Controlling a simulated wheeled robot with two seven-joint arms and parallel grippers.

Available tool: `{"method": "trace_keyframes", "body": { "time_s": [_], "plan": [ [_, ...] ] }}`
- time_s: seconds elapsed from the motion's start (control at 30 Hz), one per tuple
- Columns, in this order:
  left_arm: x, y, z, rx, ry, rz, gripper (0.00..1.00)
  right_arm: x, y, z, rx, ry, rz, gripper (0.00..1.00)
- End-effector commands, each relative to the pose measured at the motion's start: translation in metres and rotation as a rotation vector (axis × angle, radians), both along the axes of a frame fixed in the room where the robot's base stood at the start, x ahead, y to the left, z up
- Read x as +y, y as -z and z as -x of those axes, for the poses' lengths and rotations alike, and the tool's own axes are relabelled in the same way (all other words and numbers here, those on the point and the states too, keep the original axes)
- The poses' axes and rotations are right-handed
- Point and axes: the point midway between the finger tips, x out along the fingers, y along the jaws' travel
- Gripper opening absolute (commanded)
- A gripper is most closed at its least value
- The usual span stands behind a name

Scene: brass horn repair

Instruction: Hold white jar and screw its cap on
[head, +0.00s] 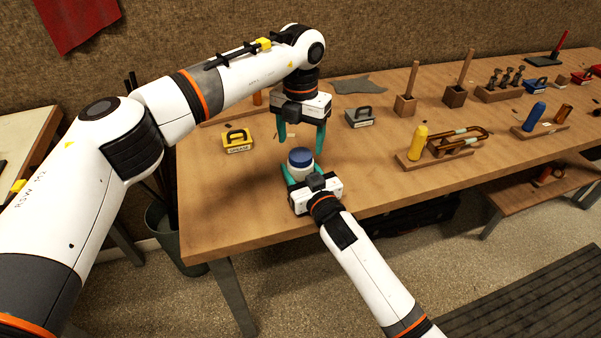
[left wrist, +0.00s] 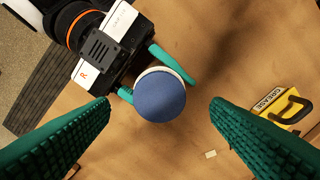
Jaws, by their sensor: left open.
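The white jar (head: 301,173) stands upright at the table's front edge area, with a blue cap (head: 299,157) on its top. In the left wrist view the cap (left wrist: 160,96) hides most of the jar, and a white rim (left wrist: 182,73) shows beside it. I cannot tell how tightly the cap sits. My right gripper (head: 302,178) has its green fingers on both sides of the jar, shut on it. My left gripper (head: 301,141) points down, open and empty, above and slightly behind the cap. In its wrist view the cap lies between the fingertips, apart from them.
A yellow grease tin (head: 237,141) stands left of the jar, and a grey block with a handle (head: 360,117) stands to the right. A yellow-handled tool (head: 418,143) and a wooden stand with rods are farther right. The table (head: 215,205) is clear at front left.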

Motion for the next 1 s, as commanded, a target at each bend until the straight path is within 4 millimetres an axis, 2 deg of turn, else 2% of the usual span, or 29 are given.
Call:
{"method": "trace_keyframes", "body": {
  "time_s": [0.1,0.37,0.63,1.0],
  "plan": [
    [0.000,-0.009,0.000,0.000,0.000,0.001,0.72,0.000,0.000,0.000,0.000,0.000,0.000,0.00],
    [0.000,-0.010,0.000,0.000,0.000,0.001,0.70,0.000,0.000,0.000,0.000,0.000,0.000,0.00],
    [0.000,-0.044,0.000,0.002,0.002,0.000,0.70,0.000,0.000,0.000,0.001,0.000,0.000,0.00],
    [0.000,-0.037,0.001,0.004,0.002,0.000,0.70,0.000,0.000,0.000,0.000,0.000,0.000,0.00]
  ]
}}
